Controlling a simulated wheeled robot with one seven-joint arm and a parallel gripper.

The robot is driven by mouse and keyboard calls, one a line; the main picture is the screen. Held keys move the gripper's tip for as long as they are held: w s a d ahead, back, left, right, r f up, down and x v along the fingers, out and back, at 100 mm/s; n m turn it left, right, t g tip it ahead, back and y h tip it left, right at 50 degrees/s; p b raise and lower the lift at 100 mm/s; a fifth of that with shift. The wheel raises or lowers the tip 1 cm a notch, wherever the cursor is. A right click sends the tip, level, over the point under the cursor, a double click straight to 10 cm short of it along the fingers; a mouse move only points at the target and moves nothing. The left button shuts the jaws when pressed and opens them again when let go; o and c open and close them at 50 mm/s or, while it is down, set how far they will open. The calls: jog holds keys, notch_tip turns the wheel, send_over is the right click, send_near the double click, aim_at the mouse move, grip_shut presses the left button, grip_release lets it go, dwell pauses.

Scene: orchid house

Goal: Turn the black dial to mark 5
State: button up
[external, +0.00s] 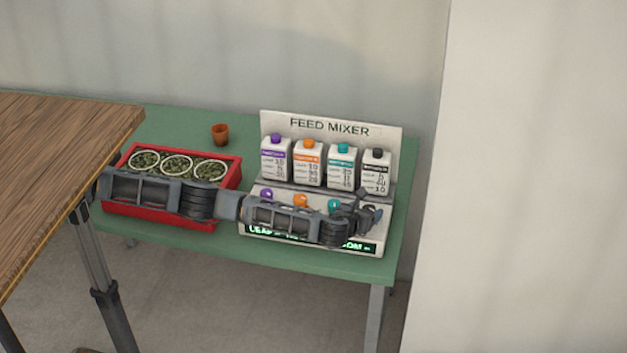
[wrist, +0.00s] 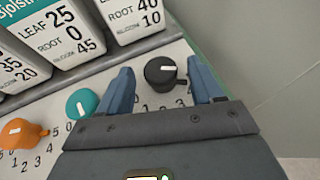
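My gripper (wrist: 162,68) is open, with one blue-grey finger on each side of the dial and visible gaps between. The scale marks around this dial are mostly hidden by my gripper, so I cannot read its number. In the external view my gripper (external: 372,207) is at the right end of the mixer's dial row and covers the black dial.
The teal dial (wrist: 82,103) and orange dial (wrist: 20,133) stand left of the black one; a purple dial (external: 266,194) is farther left. Labelled cartons (external: 342,168) stand behind. A red tray (external: 232,180) of potted plants and a small terracotta pot (external: 220,134) share the green table (external: 300,258).

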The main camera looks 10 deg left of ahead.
jog(key=shift+p+v, duration=1.05)
jog(key=shift+v, duration=2.8)
jog(key=shift+c, duration=0.2)
